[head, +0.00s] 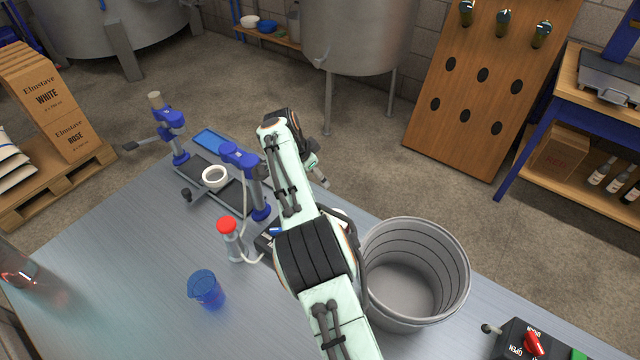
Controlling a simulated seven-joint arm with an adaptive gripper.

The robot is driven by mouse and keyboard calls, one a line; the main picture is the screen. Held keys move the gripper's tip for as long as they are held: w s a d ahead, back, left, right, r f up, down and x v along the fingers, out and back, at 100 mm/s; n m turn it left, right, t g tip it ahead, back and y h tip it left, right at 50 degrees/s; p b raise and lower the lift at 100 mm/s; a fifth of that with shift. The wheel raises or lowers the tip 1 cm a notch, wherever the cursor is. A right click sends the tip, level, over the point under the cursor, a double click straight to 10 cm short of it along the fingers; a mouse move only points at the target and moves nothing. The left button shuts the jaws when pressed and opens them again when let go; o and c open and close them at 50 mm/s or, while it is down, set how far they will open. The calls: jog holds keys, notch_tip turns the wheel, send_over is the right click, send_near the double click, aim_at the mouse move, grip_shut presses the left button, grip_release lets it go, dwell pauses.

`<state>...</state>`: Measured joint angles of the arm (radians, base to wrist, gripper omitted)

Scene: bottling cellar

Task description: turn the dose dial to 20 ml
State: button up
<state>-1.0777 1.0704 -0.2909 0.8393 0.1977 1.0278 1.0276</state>
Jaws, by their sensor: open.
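My arm reaches from the bottom edge up over the steel table, and its wrist bends down at the top. My gripper (319,178) is small in this view, at the far edge of the table, open, with nothing seen between its fingers. I cannot make out a dose dial or any 20 ml mark. A red-capped clear dispenser (228,240) with a pale tube stands left of my arm, apart from the gripper. My arm hides part of the equipment beside it.
A large grey bucket (440,240) stands close right of my arm. A black box with a red knob (534,344) is at bottom right.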

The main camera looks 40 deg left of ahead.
jog(key=shift+n, duration=0.6)
jog(key=s+a+f, duration=0.1)
jog(key=s+f, duration=0.1)
jog(key=s, duration=0.1)
jog(key=s+a+f, duration=0.1)
jog(key=f, duration=0.1)
jog(key=shift+s+a, duration=0.25)
jog(key=shift+a, duration=0.05)
jog(key=shift+a+f, duration=0.1)
jog(key=shift+f, duration=0.15)
jog(key=x, duration=0.6)
jog(key=shift+r, duration=0.1)
grip_shut()
